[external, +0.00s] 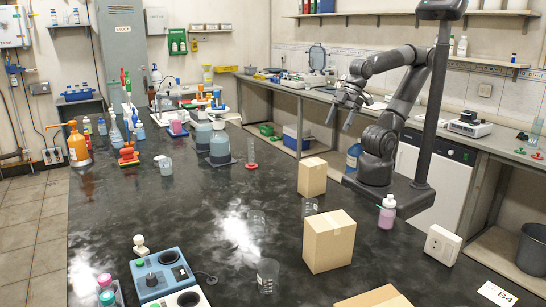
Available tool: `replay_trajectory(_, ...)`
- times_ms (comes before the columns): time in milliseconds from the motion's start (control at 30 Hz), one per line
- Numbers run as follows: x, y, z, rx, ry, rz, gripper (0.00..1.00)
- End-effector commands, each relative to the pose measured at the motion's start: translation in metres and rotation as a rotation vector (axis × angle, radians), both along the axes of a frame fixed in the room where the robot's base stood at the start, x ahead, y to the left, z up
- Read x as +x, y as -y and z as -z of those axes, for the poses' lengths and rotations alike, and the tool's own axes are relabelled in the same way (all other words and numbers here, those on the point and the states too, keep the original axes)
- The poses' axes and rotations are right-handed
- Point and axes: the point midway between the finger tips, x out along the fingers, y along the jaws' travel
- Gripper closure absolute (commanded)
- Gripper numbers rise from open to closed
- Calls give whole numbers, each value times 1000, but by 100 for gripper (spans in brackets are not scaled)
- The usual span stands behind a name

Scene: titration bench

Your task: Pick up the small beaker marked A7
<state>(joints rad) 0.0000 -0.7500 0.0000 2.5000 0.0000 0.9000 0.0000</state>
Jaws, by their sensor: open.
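My gripper (340,118) is open and empty, held high above the dark bench (215,200), its fingers pointing down. Clear glass vessels stand on the bench: one (268,275) near the front, beside the blue device, one (256,222) behind it, and one (310,207) between two cardboard boxes. A small whitish beaker (165,166) stands farther back on the left. No A7 mark is readable on any of them, so I cannot tell which is the A7 beaker. My gripper is well apart from all of them.
Cardboard boxes (329,240) stand near the glassware, another (312,177) close behind. A pink-filled bottle (387,211) is beside my base. A blue device (160,275) is at front left. Large bottles (220,145) stand at the back.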

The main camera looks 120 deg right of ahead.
Motion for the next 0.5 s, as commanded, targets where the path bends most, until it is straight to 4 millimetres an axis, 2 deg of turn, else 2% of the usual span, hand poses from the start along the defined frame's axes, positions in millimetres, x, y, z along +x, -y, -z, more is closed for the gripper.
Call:
replay_trajectory(167,4,-1,-1,2,-7,-1,28)
replay_trajectory(267,15,-5,-2,5,-32,-5,28)
replay_trajectory(500,67,-24,0,21,-140,-12,28)
